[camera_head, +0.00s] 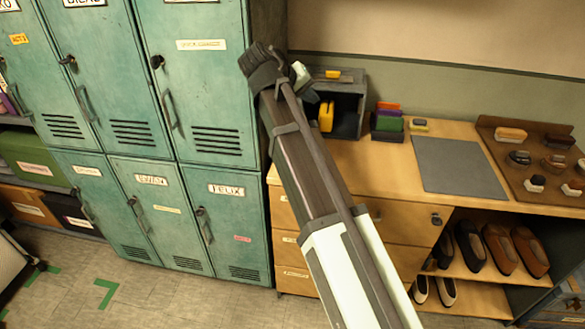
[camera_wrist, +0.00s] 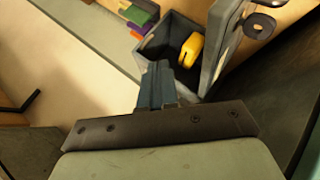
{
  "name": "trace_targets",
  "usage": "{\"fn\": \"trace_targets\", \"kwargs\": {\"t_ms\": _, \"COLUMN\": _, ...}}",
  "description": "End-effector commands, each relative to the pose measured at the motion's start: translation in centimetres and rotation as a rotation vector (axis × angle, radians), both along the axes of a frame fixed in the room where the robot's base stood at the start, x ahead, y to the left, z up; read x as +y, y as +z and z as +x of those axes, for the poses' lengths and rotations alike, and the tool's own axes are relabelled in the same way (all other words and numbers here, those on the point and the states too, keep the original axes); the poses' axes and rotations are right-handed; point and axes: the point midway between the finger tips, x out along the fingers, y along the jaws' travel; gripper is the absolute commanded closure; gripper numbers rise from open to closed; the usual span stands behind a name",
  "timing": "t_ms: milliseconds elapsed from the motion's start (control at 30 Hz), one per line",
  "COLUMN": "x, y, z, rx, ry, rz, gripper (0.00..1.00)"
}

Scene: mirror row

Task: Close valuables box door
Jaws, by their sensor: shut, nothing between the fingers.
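The valuables box (camera_head: 348,108) is a dark grey box on the wooden counter, against the wall beside the lockers. A yellow item (camera_head: 326,116) stands inside it. In the wrist view the box (camera_wrist: 160,42) is open, with the yellow item (camera_wrist: 191,49) inside. Its grey door (camera_wrist: 222,45) stands swung out on the right of the opening, with a round dark fitting on it. My gripper (camera_wrist: 157,68) is shut and empty, in front of the opening and left of the door. In the head view my gripper (camera_head: 311,95) is at the box's left; my arm hides the door there.
Green lockers (camera_head: 212,115) rise close to the left of the box. Shoes (camera_head: 500,250) sit on shelves below.

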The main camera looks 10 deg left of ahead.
Motion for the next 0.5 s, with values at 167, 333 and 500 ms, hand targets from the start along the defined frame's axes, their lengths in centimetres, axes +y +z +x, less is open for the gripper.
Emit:
{"fn": "trace_targets", "kwargs": {"t_ms": 167, "x": 3.9, "y": -2.8, "z": -2.8, "rx": 0.011, "ry": 0.008, "rz": 0.022, "gripper": 1.0}}
{"fn": "trace_targets", "kwargs": {"t_ms": 333, "x": 8.0, "y": -6.8, "z": -6.5, "rx": 0.026, "ry": -0.013, "rz": 0.09, "gripper": 1.0}}
{"fn": "trace_targets", "kwargs": {"t_ms": 500, "x": 10.1, "y": -11.1, "z": -9.2, "rx": 0.048, "ry": -0.105, "rz": 0.231, "gripper": 1.0}}
